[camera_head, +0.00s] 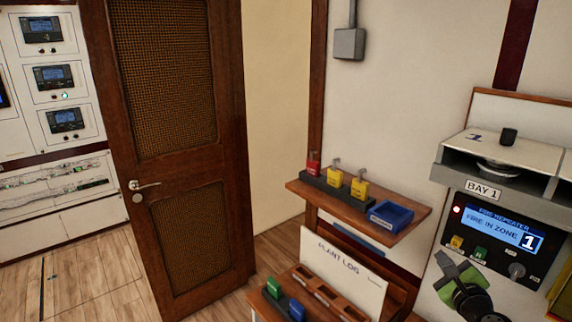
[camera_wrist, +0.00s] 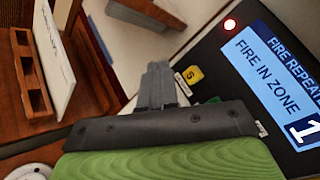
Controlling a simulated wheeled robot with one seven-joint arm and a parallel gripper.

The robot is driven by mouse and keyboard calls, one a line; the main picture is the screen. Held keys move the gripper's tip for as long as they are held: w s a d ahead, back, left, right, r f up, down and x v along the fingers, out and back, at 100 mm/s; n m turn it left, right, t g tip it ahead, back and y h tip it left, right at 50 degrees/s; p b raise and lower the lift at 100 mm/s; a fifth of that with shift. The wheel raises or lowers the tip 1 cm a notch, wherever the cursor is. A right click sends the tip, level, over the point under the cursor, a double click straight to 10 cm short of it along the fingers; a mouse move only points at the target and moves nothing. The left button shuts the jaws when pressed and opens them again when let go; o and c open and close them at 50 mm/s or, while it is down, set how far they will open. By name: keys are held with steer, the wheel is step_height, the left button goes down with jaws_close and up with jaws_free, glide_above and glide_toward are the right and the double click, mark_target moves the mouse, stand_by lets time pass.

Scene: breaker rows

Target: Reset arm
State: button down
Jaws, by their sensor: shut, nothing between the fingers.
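My gripper (camera_wrist: 160,85) shows in the wrist view with its grey fingers shut together and nothing between them. The fingers point up toward the lower left of a dark fire repeater panel (camera_wrist: 212,62), near a yellow button (camera_wrist: 193,74). Whether they touch the panel I cannot tell. In the head view my green and black arm end is at the lower right, in front of the BAY 1 panel (camera_head: 502,240). Its display (camera_head: 505,232) reads "FIRE IN ZONE 1" and a red light (camera_head: 457,209) is lit. The panel also has yellow and green buttons and a round knob (camera_head: 516,270).
A wooden shelf (camera_head: 408,232) left of the panel holds red and yellow padlocks and a blue tray (camera_head: 391,214). Below it stand a PLANT LOG board (camera_head: 343,275) and a slotted wooden rack (camera_head: 318,290). A brown door (camera_head: 180,180) stands at left, with open floor (camera_head: 85,270) beside it.

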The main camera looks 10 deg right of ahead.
steer(key=a+f+n+g+y+b, duration=0.1)
steer(key=a+n+g+y, duration=0.6)
steer(key=a+n, duration=1.5)
steer(key=s+a+n+g, duration=0.1)
steer(key=s+a+n, duration=0.1)
steer(key=s, duration=0.5)
steer(key=s+a+r+n+g+h+b, duration=0.1)
steer(key=s+a+n, duration=0.2)
steer(key=s+a, duration=0.2)
steer(key=s+a+r+n+g+h, duration=0.1)
steer(key=s+a, duration=0.3)
steer(key=s, duration=0.6)
steer(key=shift+s+a+r+n+g, duration=0.3)
steer(key=shift+n+g, duration=0.2)
steer(key=shift+n, duration=0.2)
